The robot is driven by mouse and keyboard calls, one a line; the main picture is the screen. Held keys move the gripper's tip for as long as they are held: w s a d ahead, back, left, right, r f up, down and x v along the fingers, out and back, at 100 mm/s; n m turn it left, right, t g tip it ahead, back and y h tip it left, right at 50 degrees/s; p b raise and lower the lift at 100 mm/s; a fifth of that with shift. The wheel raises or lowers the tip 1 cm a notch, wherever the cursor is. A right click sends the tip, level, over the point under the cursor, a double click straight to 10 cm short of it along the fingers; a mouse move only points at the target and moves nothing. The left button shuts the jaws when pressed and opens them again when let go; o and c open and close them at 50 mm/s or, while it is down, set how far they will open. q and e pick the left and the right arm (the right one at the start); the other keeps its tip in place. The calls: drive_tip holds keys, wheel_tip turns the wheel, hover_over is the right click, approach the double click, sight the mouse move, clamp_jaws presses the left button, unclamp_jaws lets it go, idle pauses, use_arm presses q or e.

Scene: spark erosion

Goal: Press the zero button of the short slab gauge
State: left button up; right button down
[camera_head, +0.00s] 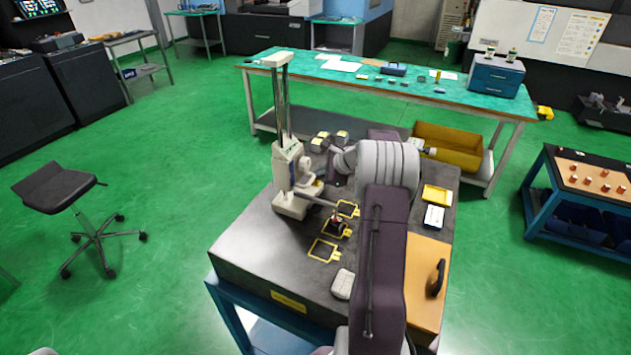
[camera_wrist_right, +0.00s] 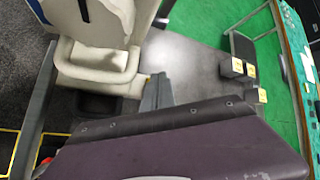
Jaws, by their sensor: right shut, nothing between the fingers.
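A pale gauge (camera_head: 291,170) with a tall twin column stands upright on the dark slab (camera_head: 255,245). In the right wrist view its cream and white body (camera_wrist_right: 98,50) fills the upper left, with a dark strip on it. I cannot make out the zero button. My right arm reaches over the slab from the front. The shut, empty tip of my right gripper (camera_wrist_right: 157,91) shows just right of the gauge body in the wrist view; I cannot tell whether they touch. In the head view my arm and wrist partly hide the slab's middle. My left gripper is out of view.
On the slab are yellow square frames (camera_head: 323,250), small grey blocks (camera_head: 320,141), a grey rounded item (camera_head: 343,284), a yellow tray (camera_head: 437,195) and a wooden board (camera_head: 425,265) with a black handle. A green-topped bench (camera_head: 310,70) stands behind.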

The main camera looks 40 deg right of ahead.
sight(318, 183)
wheel_tip(318, 183, up, 6)
drive_tip(key=p, duration=0.5)
drive_tip(key=shift+r+p, duration=0.15)
drive_tip(key=shift+p, duration=0.15)
drive_tip(key=shift+f, duration=0.2)
